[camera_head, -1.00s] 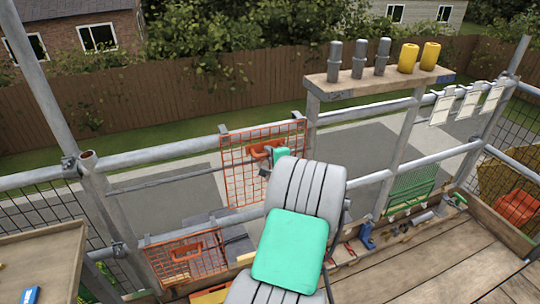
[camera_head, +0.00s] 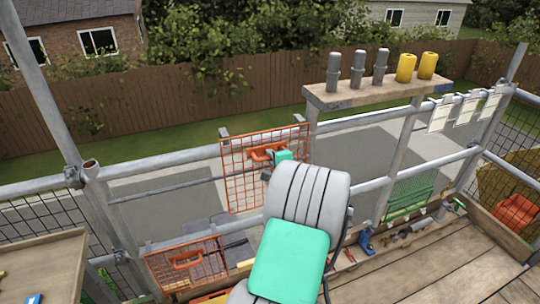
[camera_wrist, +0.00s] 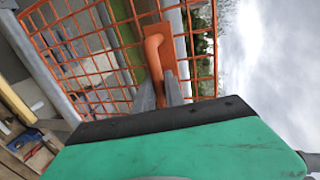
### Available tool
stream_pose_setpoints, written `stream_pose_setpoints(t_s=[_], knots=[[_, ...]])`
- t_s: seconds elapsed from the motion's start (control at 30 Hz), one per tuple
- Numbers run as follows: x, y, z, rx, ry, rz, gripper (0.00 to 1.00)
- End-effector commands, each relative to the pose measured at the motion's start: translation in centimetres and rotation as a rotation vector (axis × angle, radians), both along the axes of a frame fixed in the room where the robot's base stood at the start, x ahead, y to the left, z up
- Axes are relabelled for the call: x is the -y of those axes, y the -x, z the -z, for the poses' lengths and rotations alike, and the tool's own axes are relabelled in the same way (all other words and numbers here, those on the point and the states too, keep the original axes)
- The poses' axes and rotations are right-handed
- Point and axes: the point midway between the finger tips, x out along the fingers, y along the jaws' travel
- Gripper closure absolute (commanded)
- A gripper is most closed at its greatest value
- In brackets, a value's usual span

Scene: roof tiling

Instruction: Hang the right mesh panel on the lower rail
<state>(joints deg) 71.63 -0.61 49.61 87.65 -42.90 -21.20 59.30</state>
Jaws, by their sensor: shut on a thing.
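My gripper is shut on the panel's orange handle. The wrist view shows my grey fingers (camera_wrist: 161,88) at the handle (camera_wrist: 153,55), with the mesh (camera_wrist: 85,50) behind. Two grey hooks (camera_head: 224,133) show at the panel's top; I cannot tell whether they touch the upper rail. A second orange mesh panel (camera_head: 210,268) is at the lower rail (camera_head: 170,243), to the lower left.
A wooden shelf (camera_head: 345,97) with grey and yellow cylinders stands at upper right. A green mesh panel (camera_head: 412,193) and tools are along the deck edge at right. White tags (camera_head: 440,115) hang on the right rail. A table (camera_head: 40,255) stands at left.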

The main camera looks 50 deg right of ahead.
Motion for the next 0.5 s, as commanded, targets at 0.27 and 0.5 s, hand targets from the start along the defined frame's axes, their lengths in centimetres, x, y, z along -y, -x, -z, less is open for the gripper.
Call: stream_pose_setpoints(t_s=[0.27,0.5], knots=[[-1.2,2.3,-0.2,0.002,0.003,0.002,1.0],[-2.4,4.2,-0.2,0.003,0.003,0.002,1.0]])
